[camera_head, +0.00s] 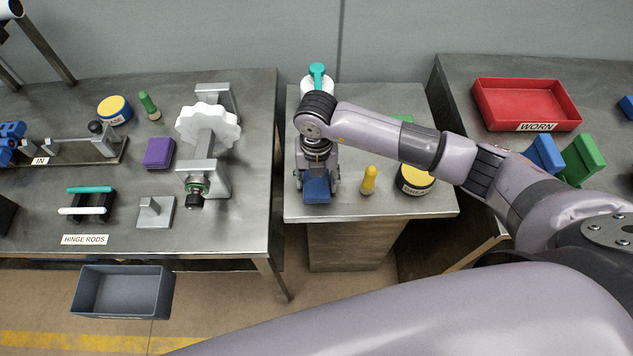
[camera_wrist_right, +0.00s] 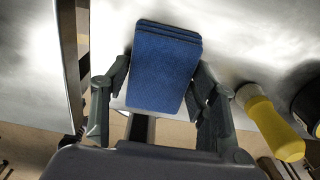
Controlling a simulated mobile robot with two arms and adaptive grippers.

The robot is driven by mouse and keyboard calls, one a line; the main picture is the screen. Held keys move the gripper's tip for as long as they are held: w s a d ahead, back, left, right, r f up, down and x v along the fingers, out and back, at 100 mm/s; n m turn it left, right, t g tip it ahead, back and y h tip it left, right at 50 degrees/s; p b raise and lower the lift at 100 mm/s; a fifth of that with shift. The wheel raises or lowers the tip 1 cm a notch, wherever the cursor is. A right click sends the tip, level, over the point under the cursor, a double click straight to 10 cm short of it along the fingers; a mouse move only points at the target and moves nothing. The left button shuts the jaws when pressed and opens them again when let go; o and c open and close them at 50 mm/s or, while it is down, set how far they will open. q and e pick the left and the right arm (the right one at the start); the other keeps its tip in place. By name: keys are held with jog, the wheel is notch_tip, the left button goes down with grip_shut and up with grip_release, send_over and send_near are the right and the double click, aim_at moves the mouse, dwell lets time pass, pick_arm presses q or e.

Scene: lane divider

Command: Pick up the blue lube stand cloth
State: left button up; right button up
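The blue cloth (camera_head: 316,187) is a folded, layered pad lying near the front left of the small metal stand (camera_head: 400,207). My right gripper (camera_head: 317,182) points down over it, with one finger on each side. In the right wrist view the cloth (camera_wrist_right: 165,68) lies between the fingers of the right gripper (camera_wrist_right: 163,78). The fingertips are very close to its side edges; firm contact does not show. The gripper looks open around the cloth. My left gripper is not in view.
A yellow-topped tin (camera_head: 414,180) is farther right. A teal-topped white item (camera_head: 317,77) is behind my arm. A workbench (camera_head: 240,225) stands left, a red tray (camera_head: 525,105) right.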

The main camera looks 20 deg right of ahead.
jog(key=c, duration=0.6)
jog(key=shift+o, duration=0.2)
jog(key=shift+r, duration=0.2)
notch_tip(320, 180, up, 12)
jog(key=r+b, duration=0.1)
jog(key=b, duration=0.2)
notch_tip(320, 180, up, 7)
send_over(316, 181)
jog(key=shift+f, duration=0.15)
